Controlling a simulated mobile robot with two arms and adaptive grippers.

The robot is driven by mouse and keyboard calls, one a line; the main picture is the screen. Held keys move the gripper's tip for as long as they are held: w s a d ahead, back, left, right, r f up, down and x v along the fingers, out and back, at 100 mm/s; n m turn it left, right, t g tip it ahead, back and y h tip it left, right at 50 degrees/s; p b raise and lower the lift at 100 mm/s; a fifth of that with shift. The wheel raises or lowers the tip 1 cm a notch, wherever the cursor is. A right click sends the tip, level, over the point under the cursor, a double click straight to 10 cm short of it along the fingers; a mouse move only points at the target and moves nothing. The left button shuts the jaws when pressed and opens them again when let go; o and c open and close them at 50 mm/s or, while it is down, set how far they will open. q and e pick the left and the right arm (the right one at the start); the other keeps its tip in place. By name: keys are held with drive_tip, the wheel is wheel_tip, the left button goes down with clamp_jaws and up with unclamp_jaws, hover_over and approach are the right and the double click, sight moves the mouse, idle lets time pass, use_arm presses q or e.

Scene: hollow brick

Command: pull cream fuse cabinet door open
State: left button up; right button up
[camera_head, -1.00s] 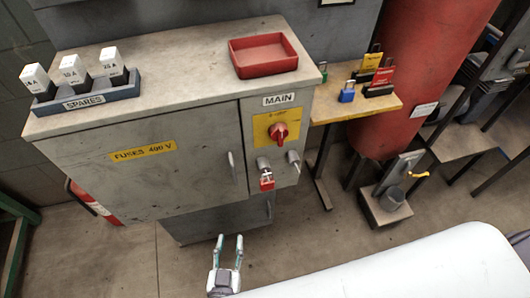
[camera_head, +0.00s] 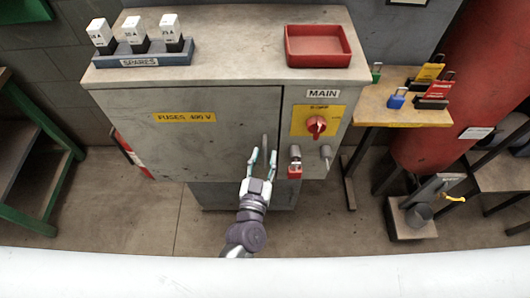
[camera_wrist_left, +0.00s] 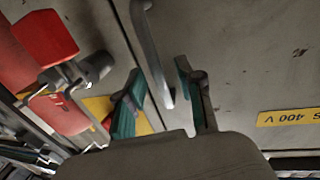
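The greyish-cream fuse cabinet door (camera_head: 180,145), marked by a yellow "FUSES 400 V" label (camera_head: 184,117), is closed. Its upright bar handle (camera_head: 264,142) is near the door's right edge and shows in the left wrist view (camera_wrist_left: 150,50). My left gripper (camera_head: 263,154) is at the handle's lower end. In the left wrist view, its two teal-lined fingers (camera_wrist_left: 162,88) are apart, with the handle's end between them. I cannot tell whether either finger touches it. My right gripper is not in view.
Right of the door, the main panel has a red rotary switch (camera_head: 316,125) and a red padlock (camera_head: 295,171) close to my left gripper. A spares rack (camera_head: 155,61) and a red tray (camera_head: 318,62) stand on top. A side shelf (camera_head: 405,116) holds coloured padlocks.

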use_arm(q)
drive_tip(key=shift+w+d, duration=0.15)
drive_tip(key=shift+w, duration=0.45)
clamp_jaws()
